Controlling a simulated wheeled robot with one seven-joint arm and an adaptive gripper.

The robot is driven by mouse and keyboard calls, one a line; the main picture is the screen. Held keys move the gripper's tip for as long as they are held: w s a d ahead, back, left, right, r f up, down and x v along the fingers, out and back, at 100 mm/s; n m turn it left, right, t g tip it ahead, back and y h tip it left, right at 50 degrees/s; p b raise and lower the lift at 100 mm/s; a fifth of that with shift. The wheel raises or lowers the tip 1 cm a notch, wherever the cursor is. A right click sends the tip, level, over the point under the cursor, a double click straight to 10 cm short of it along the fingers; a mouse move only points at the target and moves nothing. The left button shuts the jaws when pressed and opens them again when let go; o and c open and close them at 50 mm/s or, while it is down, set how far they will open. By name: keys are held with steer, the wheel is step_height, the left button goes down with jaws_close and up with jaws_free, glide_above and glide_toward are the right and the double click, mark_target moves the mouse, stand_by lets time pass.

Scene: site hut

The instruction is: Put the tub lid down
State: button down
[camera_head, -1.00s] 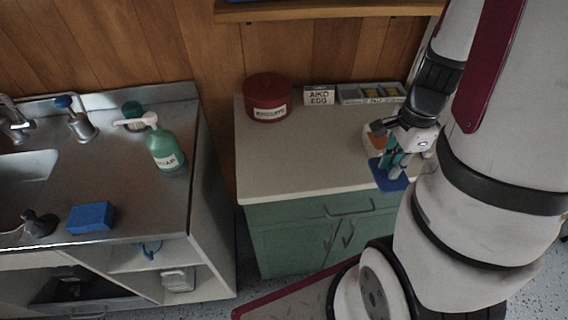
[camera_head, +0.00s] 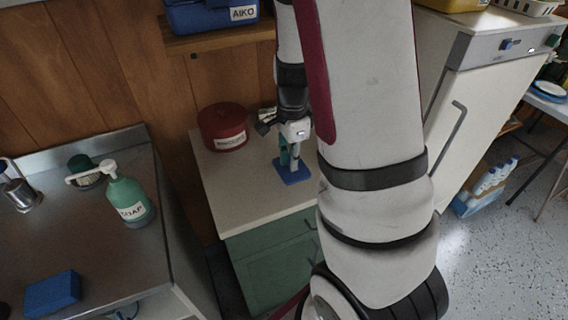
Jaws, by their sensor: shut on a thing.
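The tub lid (camera_head: 293,174) is a flat blue square, seen at the far right of the counter's visible top. My gripper (camera_head: 290,157) points down over it and is shut on it, with grey-teal fingers at the lid's upper side. The lid is level or nearly so. I cannot tell whether its underside touches the counter (camera_head: 235,190) or hangs just above it. My arm hides the counter's right part and whatever stands there.
A red round tin (camera_head: 222,128) stands at the counter's back left, with a partly hidden labelled box behind my gripper. The counter's front left is clear. A soap bottle (camera_head: 127,197) and blue sponge (camera_head: 54,293) are on the sink unit. A white fridge (camera_head: 470,110) stands right.

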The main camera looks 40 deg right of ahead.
steer(key=w, duration=0.2)
steer(key=shift+w+f, duration=0.15)
steer(key=shift+w, duration=0.15)
steer(key=shift+f, duration=1.7)
steer(key=shift+f, duration=0.15)
steer(key=c, duration=1.5)
jaws_free()
steer(key=shift+c, duration=0.2)
